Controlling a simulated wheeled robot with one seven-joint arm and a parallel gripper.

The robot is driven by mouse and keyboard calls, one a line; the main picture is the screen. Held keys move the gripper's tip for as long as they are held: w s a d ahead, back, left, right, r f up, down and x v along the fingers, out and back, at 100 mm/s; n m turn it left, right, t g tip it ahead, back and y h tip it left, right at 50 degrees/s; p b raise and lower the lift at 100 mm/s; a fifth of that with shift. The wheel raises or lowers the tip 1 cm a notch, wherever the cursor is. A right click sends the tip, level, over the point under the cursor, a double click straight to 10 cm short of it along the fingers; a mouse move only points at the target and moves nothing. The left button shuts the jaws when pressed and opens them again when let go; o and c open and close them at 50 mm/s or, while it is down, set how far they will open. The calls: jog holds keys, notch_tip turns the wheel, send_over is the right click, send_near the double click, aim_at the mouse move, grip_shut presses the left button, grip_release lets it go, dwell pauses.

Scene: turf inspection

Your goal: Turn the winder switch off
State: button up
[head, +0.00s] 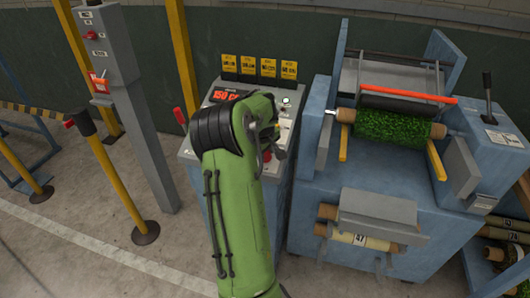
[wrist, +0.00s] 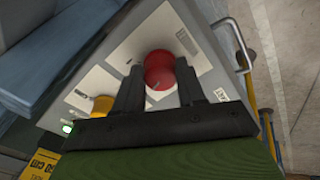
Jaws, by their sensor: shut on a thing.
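A grey control panel (wrist: 140,45) fills the wrist view, tilted in the picture. A round red knob (wrist: 160,68) sits on it by a white label plate. My gripper (wrist: 159,75) has one dark finger on each side of the red knob and is shut on it. A yellow knob (wrist: 102,105) and a small lit green lamp (wrist: 67,128) are on the panel to the left. The green lamp (head: 287,100) shows there too. I cannot read the switch labels or the knob's setting.
Yellow tags (head: 248,66) stand behind the panel's red display (head: 227,95). The blue winder machine (head: 350,165) with a green turf roll (head: 392,130) is close on the right. A grey post (head: 120,75) and yellow barrier posts (head: 118,180) stand left. A metal handle (wrist: 238,45) edges the panel.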

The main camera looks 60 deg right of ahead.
jog(key=n, duration=0.5)
jog(key=shift+d+r+n, duration=0.1)
jog(key=shift+d+n, duration=0.05)
jog(key=shift+n, duration=0.25)
dwell(0.4)
jog(key=o, duration=1.1)
jog(key=shift+c, duration=0.2)
jog(key=p+v, duration=0.2)
jog(key=v, duration=1.3)
jog(key=shift+r, duration=0.35)
jog(key=shift+s, duration=0.1)
